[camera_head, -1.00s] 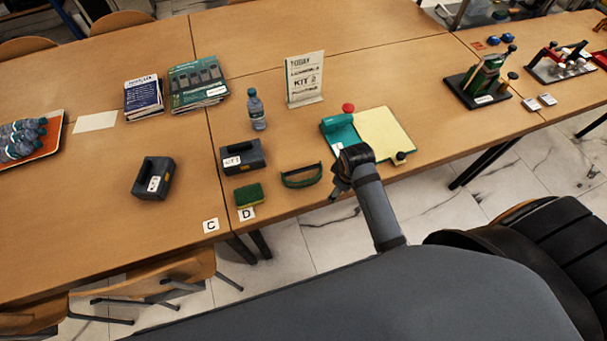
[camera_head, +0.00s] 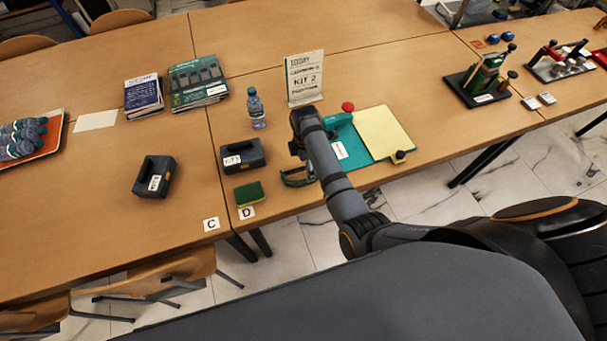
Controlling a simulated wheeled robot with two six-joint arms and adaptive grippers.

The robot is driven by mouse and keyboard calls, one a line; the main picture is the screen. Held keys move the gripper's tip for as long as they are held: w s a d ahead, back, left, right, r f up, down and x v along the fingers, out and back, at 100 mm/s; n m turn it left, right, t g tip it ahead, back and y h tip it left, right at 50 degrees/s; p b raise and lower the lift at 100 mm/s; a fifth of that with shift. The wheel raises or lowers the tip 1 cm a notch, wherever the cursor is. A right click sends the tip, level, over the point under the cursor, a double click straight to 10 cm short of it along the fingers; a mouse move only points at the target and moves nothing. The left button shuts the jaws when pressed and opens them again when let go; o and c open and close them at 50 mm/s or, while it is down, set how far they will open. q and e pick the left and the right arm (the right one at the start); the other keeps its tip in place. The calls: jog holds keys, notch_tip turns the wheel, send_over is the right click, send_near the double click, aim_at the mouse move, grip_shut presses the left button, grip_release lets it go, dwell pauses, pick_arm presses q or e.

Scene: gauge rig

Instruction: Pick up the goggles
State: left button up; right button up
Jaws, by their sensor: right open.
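The goggles (camera_head: 293,180), dark with a green rim, lie on the table near its front edge, to the right of the green and yellow sponge. My right gripper (camera_head: 298,148) is open above and just behind them, and my forearm hides their right part. I cannot tell whether the fingers touch the goggles; nothing shows between them. My left gripper is not in view.
A dark grey device (camera_head: 243,156) and the sponge (camera_head: 249,194) are left of the goggles. A teal and yellow board (camera_head: 384,133) is to the right, partly behind my arm.

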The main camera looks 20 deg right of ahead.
aim_at(304, 172)
jog(key=shift+w+a+f, duration=0.1)
jog(key=shift+f, duration=1.35)
jog(key=shift+a+f, duration=0.1)
jog(key=shift+f, duration=1.35)
jog(key=c, duration=1.2)
jog(key=shift+r, duration=0.15)
jog(key=shift+c, duration=0.2)
